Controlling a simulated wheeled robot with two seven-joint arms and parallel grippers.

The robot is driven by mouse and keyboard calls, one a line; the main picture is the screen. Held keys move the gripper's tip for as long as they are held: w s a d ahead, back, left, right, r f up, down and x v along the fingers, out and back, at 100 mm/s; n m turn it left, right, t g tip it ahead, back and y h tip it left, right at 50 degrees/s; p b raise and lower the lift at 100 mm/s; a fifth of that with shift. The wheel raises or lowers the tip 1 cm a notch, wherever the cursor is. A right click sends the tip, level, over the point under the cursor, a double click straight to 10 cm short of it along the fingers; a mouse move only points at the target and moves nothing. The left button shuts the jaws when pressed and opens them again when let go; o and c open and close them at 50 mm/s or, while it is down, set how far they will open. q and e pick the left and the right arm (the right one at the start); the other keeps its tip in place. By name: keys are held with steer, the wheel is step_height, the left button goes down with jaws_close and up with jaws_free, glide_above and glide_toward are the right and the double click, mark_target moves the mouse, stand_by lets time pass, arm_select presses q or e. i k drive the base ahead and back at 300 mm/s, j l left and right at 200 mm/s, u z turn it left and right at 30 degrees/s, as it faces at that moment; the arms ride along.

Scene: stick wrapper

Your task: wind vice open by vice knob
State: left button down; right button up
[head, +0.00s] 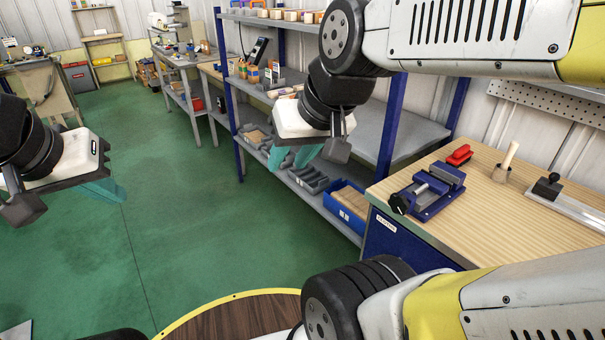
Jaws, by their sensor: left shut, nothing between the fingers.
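The blue vice (438,190) sits near the left edge of the wooden workbench top, at the right of the head view. Its black vice knob (400,203) is at its left end, by the bench edge. My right gripper (287,168) hangs in the air to the left of the vice, well apart from it. Its two teal fingers show with a gap between them, and it holds nothing. My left gripper (118,197) is at the far left, shut and empty, far from the vice. The opening between the vice jaws is too small to judge.
A red object (459,155), a wooden holder with a stick (503,170) and a metal rail with a black knob (555,190) are on the workbench (480,215). A blue-framed shelf (390,130) with bins stands behind my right gripper. Green floor is open at left.

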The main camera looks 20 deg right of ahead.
mark_target(399, 204)
steer(key=i+j, duration=0.2)
steer(key=i, duration=0.25)
steer(key=i+j, duration=0.2)
steer(key=i, duration=0.25)
steer(key=i+j+u, duration=0.1)
steer(key=i, duration=0.35)
steer(key=i+z, duration=0.3)
steer(key=z, duration=0.15)
steer(key=i+j+z, duration=0.2)
steer(key=z, duration=0.25)
steer(key=i+j+z, duration=0.3)
steer(key=z, duration=0.15)
steer(key=i+j+z, duration=0.1)
steer(key=z, duration=0.4)
steer(key=i+j+z, duration=0.15)
steer(key=z, duration=0.3)
steer(key=i+j+z, duration=0.15)
steer(key=z, duration=0.35)
steer(key=j+z, duration=0.3)
steer(key=z, duration=0.15)
steer(key=i+j+z, duration=0.1)
steer(key=j+z, duration=0.15)
steer(key=z, duration=0.25)
steer(key=j+z, duration=0.6)
steer(key=z, duration=0.2)
steer(key=j+z, duration=0.35)
steer(key=i+l, duration=0.05)
